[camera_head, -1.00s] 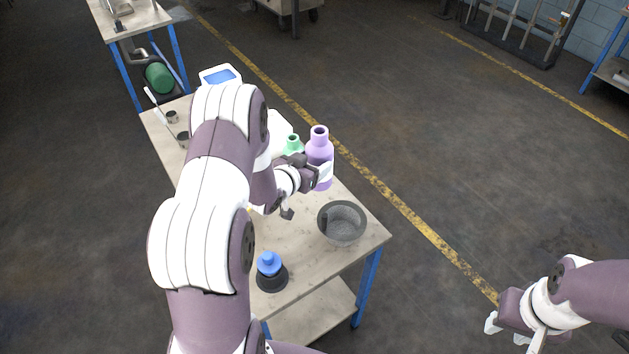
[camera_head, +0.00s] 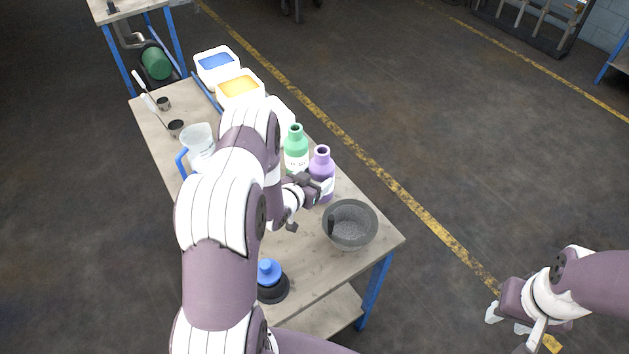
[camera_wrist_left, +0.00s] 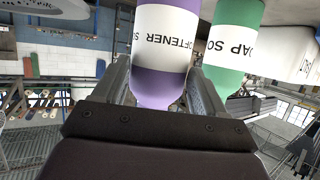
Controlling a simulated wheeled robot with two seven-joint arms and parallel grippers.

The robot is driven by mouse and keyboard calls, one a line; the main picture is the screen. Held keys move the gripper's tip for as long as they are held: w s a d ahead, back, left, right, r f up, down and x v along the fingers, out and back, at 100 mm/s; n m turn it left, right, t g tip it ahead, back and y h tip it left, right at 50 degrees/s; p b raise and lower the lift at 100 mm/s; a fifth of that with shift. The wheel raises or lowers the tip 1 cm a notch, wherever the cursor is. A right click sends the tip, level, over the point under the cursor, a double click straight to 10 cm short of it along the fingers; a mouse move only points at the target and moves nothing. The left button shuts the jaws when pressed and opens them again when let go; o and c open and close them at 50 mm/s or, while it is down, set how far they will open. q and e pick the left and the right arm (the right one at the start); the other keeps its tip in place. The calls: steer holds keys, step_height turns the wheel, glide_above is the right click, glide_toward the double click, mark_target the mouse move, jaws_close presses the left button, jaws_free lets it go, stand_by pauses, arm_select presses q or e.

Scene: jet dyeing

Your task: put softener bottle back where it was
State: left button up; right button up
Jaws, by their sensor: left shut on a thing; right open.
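The softener bottle (camera_head: 321,172) is purple with a white label. It stands upright at the right side of the table, beside the green soap bottle (camera_head: 295,150). My left gripper (camera_head: 325,187) is shut on the softener bottle from the near side. In the left wrist view the softener bottle (camera_wrist_left: 166,45) sits between the two fingers, its label reading "softener", and the soap bottle (camera_wrist_left: 232,45) is close at the right. I cannot tell whether the softener's base touches the table. My right gripper (camera_head: 515,322) is open and empty, off the table at the lower right.
A grey mortar (camera_head: 350,225) stands just in front of the softener bottle. A blue-topped black item (camera_head: 269,280) is at the near edge. A clear jug (camera_head: 199,143), metal cups (camera_head: 176,127) and tubs with blue (camera_head: 215,62) and orange (camera_head: 240,87) contents stand farther back.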

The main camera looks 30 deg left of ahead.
arm_select(q)
steer(key=shift+s+d+f, duration=0.1)
steer(key=shift+s+f, duration=0.05)
steer(key=shift+f, duration=0.25)
steer(key=shift+f, duration=0.25)
steer(key=o, duration=1.5)
steer(key=shift+o, duration=0.4)
steer(key=shift+r, duration=0.1)
